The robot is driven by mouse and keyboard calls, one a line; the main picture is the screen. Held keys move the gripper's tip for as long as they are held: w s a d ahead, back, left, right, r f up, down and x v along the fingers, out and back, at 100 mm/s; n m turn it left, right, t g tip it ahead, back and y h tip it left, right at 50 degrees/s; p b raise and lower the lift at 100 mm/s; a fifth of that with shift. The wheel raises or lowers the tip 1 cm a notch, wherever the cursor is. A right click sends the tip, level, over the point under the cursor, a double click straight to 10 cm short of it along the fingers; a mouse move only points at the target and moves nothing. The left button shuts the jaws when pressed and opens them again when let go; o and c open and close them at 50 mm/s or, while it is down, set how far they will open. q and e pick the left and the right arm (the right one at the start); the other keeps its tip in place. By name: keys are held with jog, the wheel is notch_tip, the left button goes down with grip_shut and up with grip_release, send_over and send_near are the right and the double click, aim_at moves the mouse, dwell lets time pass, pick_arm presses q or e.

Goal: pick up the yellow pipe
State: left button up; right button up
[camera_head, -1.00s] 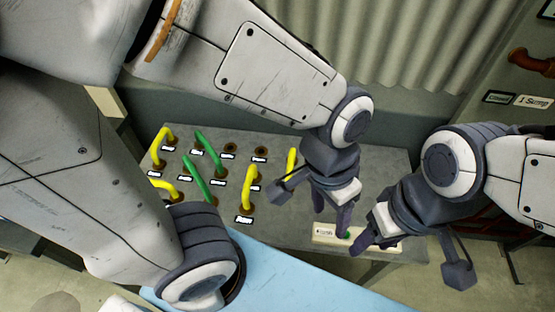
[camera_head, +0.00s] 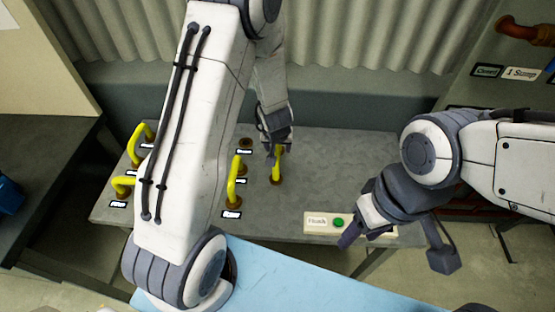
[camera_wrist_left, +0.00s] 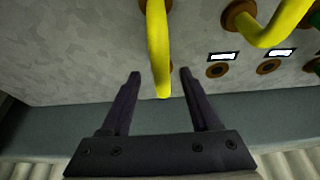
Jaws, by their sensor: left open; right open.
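A yellow pipe (camera_head: 277,166) stands in a brown socket on the grey table, the rightmost of several yellow pipes. My left gripper (camera_head: 276,147) is at its top in the head view. In the left wrist view my left gripper (camera_wrist_left: 160,76) is open, with one finger on each side of the yellow pipe's (camera_wrist_left: 158,45) curved end, and gaps show on both sides. Another yellow pipe (camera_head: 233,182) stands to the left, and one shows at upper right in the wrist view (camera_wrist_left: 275,30). My right gripper (camera_head: 358,228) is open and empty beside the white button box.
The white box (camera_head: 316,220) with a green button (camera_head: 338,222) sits at the table's front right. More yellow pipes (camera_head: 124,183) stand at the left. My left arm hides the table's middle left. The grey table (camera_head: 350,165) is clear at the back right.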

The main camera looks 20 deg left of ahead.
pick_arm(q)
jog(key=x, duration=0.2)
jog(key=b+x, duration=0.2)
jog(key=x, duration=0.1)
jog(key=shift+s+a+f, duration=0.1)
jog(key=shift+s+f, duration=0.1)
jog(key=shift+f, duration=0.25)
jog(key=shift+w+f+b, duration=0.2)
jog(key=shift+f+b, duration=0.1)
grip_shut()
